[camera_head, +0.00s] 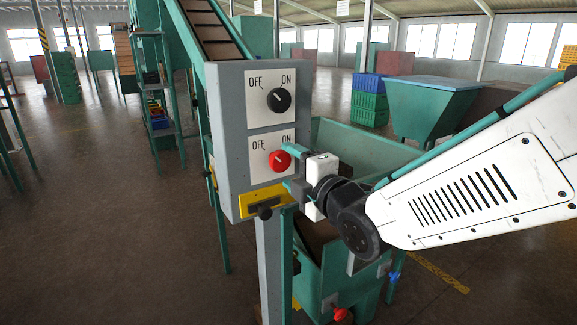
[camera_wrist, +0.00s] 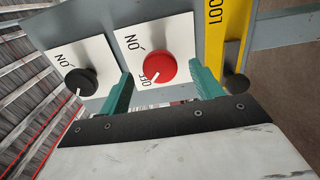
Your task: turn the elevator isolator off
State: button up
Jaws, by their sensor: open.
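A grey control box (camera_head: 228,140) carries two rotary switches on white plates marked OFF and ON. The lower knob is red (camera_head: 280,161); it also shows in the wrist view (camera_wrist: 160,68), where its white mark points toward OFF. The upper knob is black (camera_head: 279,99) and also shows in the wrist view (camera_wrist: 79,82). My gripper (camera_head: 289,166) is open in front of the red knob. In the wrist view, its teal fingers (camera_wrist: 162,71) stand on either side of the red knob, with visible gaps. No plate naming the isolator is readable.
A yellow plate (camera_head: 262,202) with a small black knob (camera_head: 265,212) is below the red switch. A green hopper (camera_head: 340,270) stands close behind and below my gripper. A sloping conveyor (camera_head: 208,30) rises behind the box. Open floor lies to the left.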

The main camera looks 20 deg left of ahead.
jog(key=v, duration=0.6)
jog(key=d+f+m+g+h, duration=0.25)
jog(key=f+m+h, duration=0.3)
jog(key=f, duration=0.35)
jog(key=s+d+f+m+g+h, duration=0.1)
jog(key=s+d+f+m+h, duration=0.1)
jog(key=d+m, duration=0.35)
jog(key=s+d+f+m+g+h, duration=0.1)
jog(key=s+d+m+g+h, duration=0.15)
jog(key=d, duration=0.55)
jog(key=s+d+r+m+g+h, duration=0.2)
jog(key=s+d+m, duration=0.5)
jog(key=d, duration=0.4)
jog(key=s+d+r+m+g+h, duration=0.1)
jog(key=s+d+r+m+g, duration=0.1)
jog(key=s+d+m, duration=0.5)
jog(key=s+d+r, duration=0.1)
jog(key=s+d, duration=0.1)
jog(key=d, duration=0.1)
jog(key=shift+s+d+r+h, duration=0.15)
jog(key=shift+d+r+h, duration=0.1)
jog(key=shift+d+h, duration=0.15)
